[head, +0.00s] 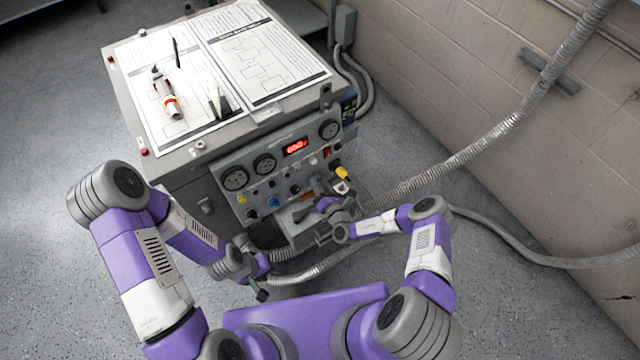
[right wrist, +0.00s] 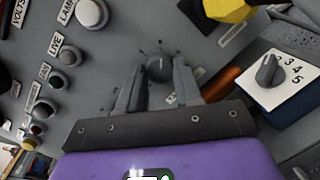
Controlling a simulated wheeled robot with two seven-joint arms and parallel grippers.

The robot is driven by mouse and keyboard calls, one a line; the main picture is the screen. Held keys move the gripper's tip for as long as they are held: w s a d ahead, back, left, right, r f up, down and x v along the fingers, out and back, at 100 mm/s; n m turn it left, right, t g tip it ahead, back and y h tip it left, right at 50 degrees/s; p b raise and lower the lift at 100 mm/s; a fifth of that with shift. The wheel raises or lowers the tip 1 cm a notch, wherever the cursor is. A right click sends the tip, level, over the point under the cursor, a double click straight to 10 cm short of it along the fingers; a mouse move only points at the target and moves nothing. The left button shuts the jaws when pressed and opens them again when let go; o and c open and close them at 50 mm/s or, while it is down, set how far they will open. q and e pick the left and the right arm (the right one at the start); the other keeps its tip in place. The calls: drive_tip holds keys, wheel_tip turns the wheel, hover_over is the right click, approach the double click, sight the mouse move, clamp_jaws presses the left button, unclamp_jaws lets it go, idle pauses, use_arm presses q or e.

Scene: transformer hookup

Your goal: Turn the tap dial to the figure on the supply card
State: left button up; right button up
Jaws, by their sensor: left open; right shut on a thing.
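My right gripper (right wrist: 158,88) is shut on a round grey knob (right wrist: 158,67) on the panel, with small marks around it and its pointer facing up in the right wrist view. In the head view the right gripper (head: 325,204) is at the panel's lower front and hides this knob. A second dark pointer dial (right wrist: 268,69) sits on a white plate with figures including 3, 4 and 5, right of the gripper and apart from it. I cannot tell which sheet is the supply card. My left gripper (head: 262,280) is open, low in front of the cabinet.
The grey cabinet (head: 185,178) carries gauges, a lit red display (head: 295,147) and a yellow knob (right wrist: 228,8). Printed sheets (head: 262,55), a marker-like tool (head: 166,97) and a dark pen (head: 176,53) lie on top. Hoses (head: 440,172) run right to the wall. Floor is free at left.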

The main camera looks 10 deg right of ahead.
drive_tip(key=o, duration=1)
drive_tip(key=shift+o, duration=0.2)
drive_tip(key=shift+s, duration=0.1)
drive_tip(key=p+v, duration=0.2)
drive_tip(key=v, duration=0.5)
drive_tip(key=shift+s, duration=0.25)
